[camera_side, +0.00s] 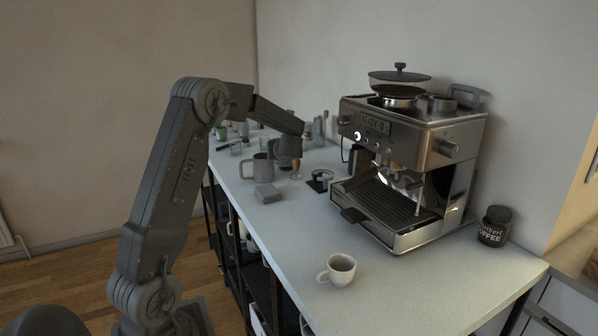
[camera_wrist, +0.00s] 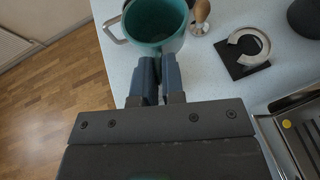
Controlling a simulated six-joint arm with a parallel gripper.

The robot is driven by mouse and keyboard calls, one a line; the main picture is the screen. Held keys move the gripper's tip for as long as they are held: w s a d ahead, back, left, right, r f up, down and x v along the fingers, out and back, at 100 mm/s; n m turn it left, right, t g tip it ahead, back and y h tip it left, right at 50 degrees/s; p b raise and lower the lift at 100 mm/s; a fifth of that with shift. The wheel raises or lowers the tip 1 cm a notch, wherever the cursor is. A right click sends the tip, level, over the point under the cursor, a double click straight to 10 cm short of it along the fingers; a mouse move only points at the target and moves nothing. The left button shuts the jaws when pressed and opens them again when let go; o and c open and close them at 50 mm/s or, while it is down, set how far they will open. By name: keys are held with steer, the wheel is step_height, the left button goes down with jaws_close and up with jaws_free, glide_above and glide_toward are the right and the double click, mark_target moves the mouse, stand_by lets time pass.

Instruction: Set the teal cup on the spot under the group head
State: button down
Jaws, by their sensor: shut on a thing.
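The teal cup (camera_wrist: 156,22) is at the top of the wrist view, showing its teal inside, with a handle on its left. In the side view it appears to be the greyish cup (camera_side: 261,170) near the left counter edge. My gripper (camera_wrist: 159,64) is shut on the cup's near wall at the rim. In the side view my gripper (camera_side: 287,158) is partly hidden at the cup's right. Whether the cup touches the counter is unclear. The espresso machine (camera_side: 420,140) stands to the right, with its group head above the drip tray (camera_side: 395,205).
A wooden-handled tamper (camera_side: 296,170) and a black stand (camera_side: 319,181) lie between cup and machine. A white cup (camera_side: 338,270) and coffee jar (camera_side: 495,226) stand on the counter. The front counter is mostly clear.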

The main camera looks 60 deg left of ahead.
steer(key=s+a+f+m+t, duration=0.1)
steer(key=s+a+f, duration=0.1)
steer(key=a, duration=0.5)
glide_above(301, 193)
steer(key=shift+t, duration=0.3)
step_height(301, 193, down, 7)
steer(key=shift+a+f, duration=0.1)
steer(key=shift+a, duration=0.05)
steer(key=shift+w+f, duration=0.1)
steer(key=shift+f, duration=1.85)
steer(key=shift+f, duration=0.15)
steer(key=c, duration=1.2)
jaws_free()
